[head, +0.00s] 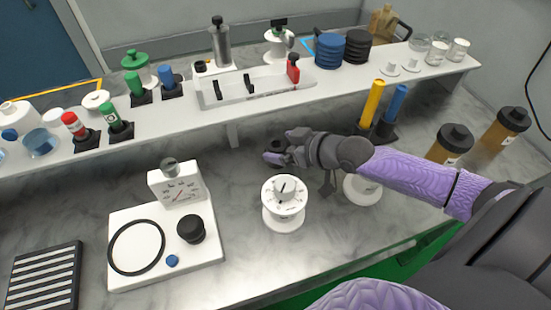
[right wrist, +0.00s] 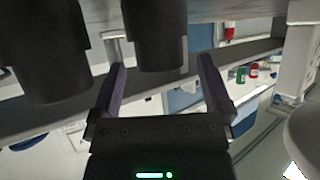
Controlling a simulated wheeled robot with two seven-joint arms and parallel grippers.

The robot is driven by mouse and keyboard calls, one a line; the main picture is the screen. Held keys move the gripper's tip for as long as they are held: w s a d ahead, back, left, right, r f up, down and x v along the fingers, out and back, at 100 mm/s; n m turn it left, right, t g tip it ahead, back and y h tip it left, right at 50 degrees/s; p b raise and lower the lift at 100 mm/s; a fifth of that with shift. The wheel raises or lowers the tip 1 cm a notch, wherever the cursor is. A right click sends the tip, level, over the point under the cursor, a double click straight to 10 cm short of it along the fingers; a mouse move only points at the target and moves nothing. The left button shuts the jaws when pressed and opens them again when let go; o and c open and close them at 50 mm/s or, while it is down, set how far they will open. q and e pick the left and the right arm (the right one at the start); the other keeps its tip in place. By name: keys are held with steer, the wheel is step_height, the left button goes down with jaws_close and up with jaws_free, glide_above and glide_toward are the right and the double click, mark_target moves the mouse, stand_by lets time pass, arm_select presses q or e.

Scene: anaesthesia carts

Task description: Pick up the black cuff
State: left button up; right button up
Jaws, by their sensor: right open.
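The black cuff (head: 357,45) looks like the ribbed black roll standing on the raised white shelf, right of a similar blue roll (head: 329,50). My right gripper (head: 275,147) is low over the grey counter in front of the shelf, just behind a white dial (head: 284,192). It is apart from the black roll, which stands higher and further back. In the right wrist view its two fingers (right wrist: 161,75) are spread, with no held object showing between them. Two blurred dark cylinders fill the top left there; I cannot tell what they are. My left gripper is not in view.
Yellow and blue tubes (head: 373,102) stand in a dark holder right of my right gripper. Amber bottles (head: 453,143) stand further right. A white gauge board (head: 120,272) lies at the front left. The shelf (head: 236,131) runs across behind my gripper.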

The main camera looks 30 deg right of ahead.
steer(key=shift+w+a+f, duration=0.1)
steer(key=shift+w+f, duration=0.05)
steer(key=shift+w, duration=0.05)
steer(key=shift+r, duration=0.2)
steer(key=c, duration=1.3)
